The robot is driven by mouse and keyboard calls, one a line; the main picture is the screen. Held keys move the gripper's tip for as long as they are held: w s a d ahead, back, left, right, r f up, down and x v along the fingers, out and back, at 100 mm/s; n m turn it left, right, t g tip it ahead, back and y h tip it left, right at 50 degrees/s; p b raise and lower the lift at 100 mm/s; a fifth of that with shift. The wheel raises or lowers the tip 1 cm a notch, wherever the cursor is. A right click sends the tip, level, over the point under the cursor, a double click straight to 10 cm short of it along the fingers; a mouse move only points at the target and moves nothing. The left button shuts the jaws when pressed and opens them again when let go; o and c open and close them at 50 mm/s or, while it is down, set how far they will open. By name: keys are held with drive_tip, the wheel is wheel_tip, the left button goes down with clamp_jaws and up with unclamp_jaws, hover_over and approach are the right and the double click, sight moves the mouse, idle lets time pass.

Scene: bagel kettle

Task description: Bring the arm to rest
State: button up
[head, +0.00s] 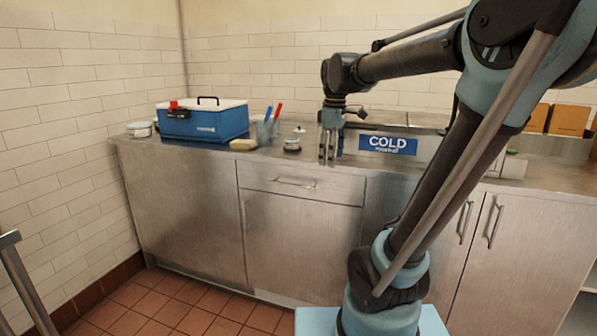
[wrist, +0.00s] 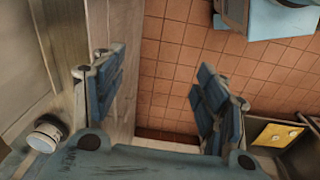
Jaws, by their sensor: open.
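My gripper (head: 331,146) hangs from my raised, bent arm in the head view, pointing down in front of the counter's back part. In the wrist view my gripper (wrist: 158,92) has its two blue-padded fingers wide apart, with nothing between them but a view of the floor. It is open and empty. In the head view the gripper covers part of the steel unit with the blue COLD sign (head: 388,145).
The steel counter (head: 190,165) runs along the tiled wall. On it stand a blue cooler (head: 205,124), a cup with red and blue markers (head: 268,130), a small lidded jar (head: 292,144) and a white round container (head: 139,129). Tiled floor (head: 165,305) is clear in front.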

drive_tip(key=s+d+f+m, duration=0.3)
drive_tip(key=s+f+m, duration=0.1)
drive_tip(key=s+f, duration=0.2)
drive_tip(key=s+d+f+m+t, duration=0.1)
drive_tip(key=s+d+f+m, duration=0.1)
drive_tip(key=s+f+m, duration=0.2)
drive_tip(key=s+d+f+m, duration=0.3)
drive_tip(key=s+f+m, duration=0.2)
drive_tip(key=s+f, duration=0.3)
wheel_tip(320, 180, down, 3)
drive_tip(key=shift+d+f, duration=0.1)
drive_tip(key=shift+d, duration=0.25)
drive_tip(key=shift+w+f, duration=0.15)
drive_tip(key=shift+w, duration=0.25)
drive_tip(key=shift+c, duration=0.2)
